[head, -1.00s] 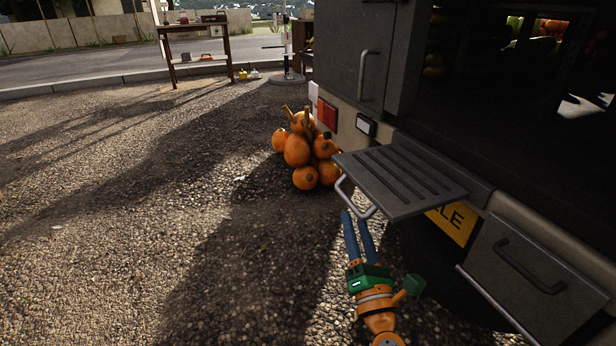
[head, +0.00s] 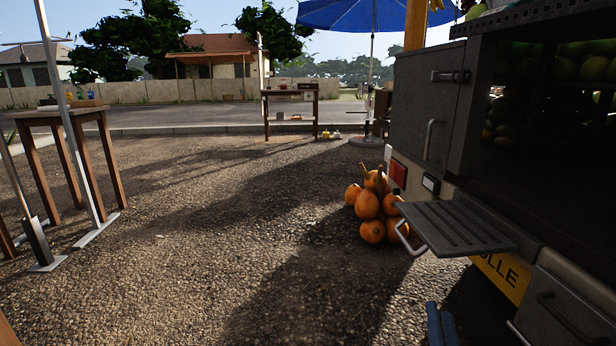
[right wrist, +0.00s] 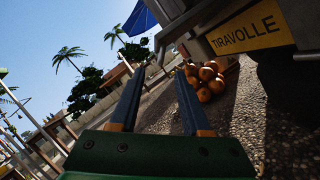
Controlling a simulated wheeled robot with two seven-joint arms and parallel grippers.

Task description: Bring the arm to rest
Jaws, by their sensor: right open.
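My right gripper (head: 440,325) shows at the bottom right of the head view, only its blue fingertips in the picture. In the right wrist view its two blue fingers (right wrist: 158,100) are apart with nothing between them. It is below and in front of the truck's fold-down step (head: 455,226), apart from it. The rest of my right arm is out of the head view. My left gripper is in neither view.
The truck (head: 430,110) fills the right side, with a metal handle (head: 408,238) jutting from its step. A pile of orange pumpkins (head: 371,206) lies beside it. Wooden tables (head: 290,93) stand at the back and left. Open gravel (head: 220,230) lies between.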

